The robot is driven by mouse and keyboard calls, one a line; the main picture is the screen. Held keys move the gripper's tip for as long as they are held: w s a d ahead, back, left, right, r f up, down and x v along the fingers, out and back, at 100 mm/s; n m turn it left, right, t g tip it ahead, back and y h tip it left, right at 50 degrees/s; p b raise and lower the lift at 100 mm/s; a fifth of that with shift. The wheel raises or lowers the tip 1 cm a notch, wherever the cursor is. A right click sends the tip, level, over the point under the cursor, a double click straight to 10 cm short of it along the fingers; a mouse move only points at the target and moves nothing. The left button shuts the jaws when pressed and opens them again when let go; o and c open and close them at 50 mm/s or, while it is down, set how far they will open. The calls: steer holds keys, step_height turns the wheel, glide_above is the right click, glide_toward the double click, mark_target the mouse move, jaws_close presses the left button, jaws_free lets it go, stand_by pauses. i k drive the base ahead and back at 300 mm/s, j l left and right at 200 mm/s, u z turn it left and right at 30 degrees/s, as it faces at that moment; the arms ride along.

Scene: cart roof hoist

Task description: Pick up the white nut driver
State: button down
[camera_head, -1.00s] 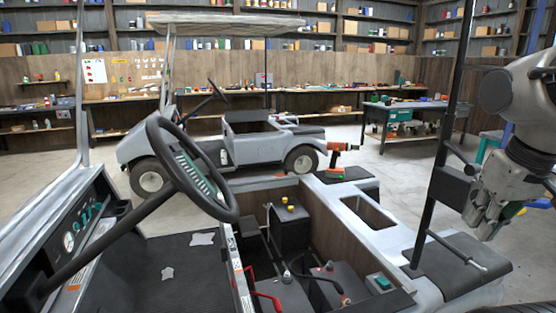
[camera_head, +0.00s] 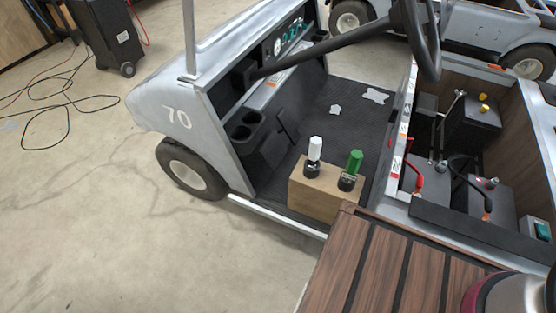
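The white nut driver (camera_head: 315,150) stands upright, white handle up, with its dark lower part on or in a light wooden block (camera_head: 317,195). The block rests at the near edge of the cart's floor. A similar green-handled driver (camera_head: 354,163) stands just to its right on the same block, slightly nearer to me.
A brown slatted wooden surface (camera_head: 385,270) lies in front of the block at the lower right. The steering wheel (camera_head: 416,40) and column reach over the cart floor (camera_head: 345,115). An open battery bay (camera_head: 430,135) is at right. Open concrete floor (camera_head: 110,220) lies at left.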

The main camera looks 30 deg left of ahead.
mark_target(315, 147)
steer(key=u, duration=1)
steer(key=l+z, duration=0.1)
steer(key=j+z, duration=0.2)
steer(key=z, duration=1.35)
steer(key=l+u, duration=0.1)
steer(key=u, duration=1.55)
steer(key=i+j+z, duration=0.15)
steer(key=j, duration=0.2)
steer(key=i+j+z, duration=0.2)
steer(key=j, duration=0.15)
